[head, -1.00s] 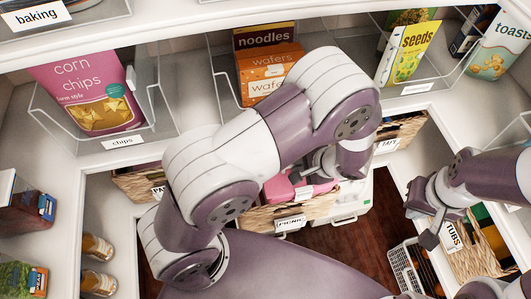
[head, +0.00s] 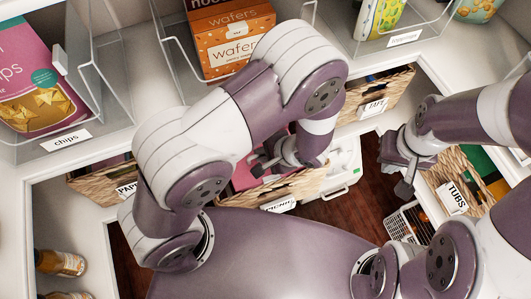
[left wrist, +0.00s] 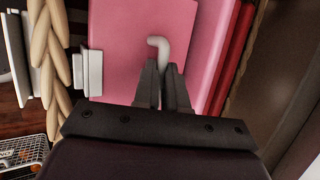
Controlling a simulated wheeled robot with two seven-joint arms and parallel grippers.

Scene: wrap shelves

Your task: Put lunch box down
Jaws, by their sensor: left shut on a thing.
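A pink lunch box (head: 246,177) sits in the woven basket labelled PICNIC (head: 296,187), mostly hidden behind my left arm and the basket's front. My left gripper (head: 262,160) is low at the basket's mouth. In the left wrist view, pink surfaces of the lunch box (left wrist: 125,50) fill the middle. There my left gripper (left wrist: 163,68) is shut on a thin white, hooked piece, apparently the lunch box's handle (left wrist: 163,45). My right gripper (head: 400,170) is to the right, empty, with its fingers apart, near the TUBS basket.
A basket labelled TAFT or similar (head: 375,98) stands right of the picnic basket, and the TUBS basket (head: 460,180) further right. A white case (head: 343,168) is beside the picnic basket. Clear bins with chips (head: 35,85) and wafers (head: 230,38) are above. Bottles (head: 60,263) stand lower left.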

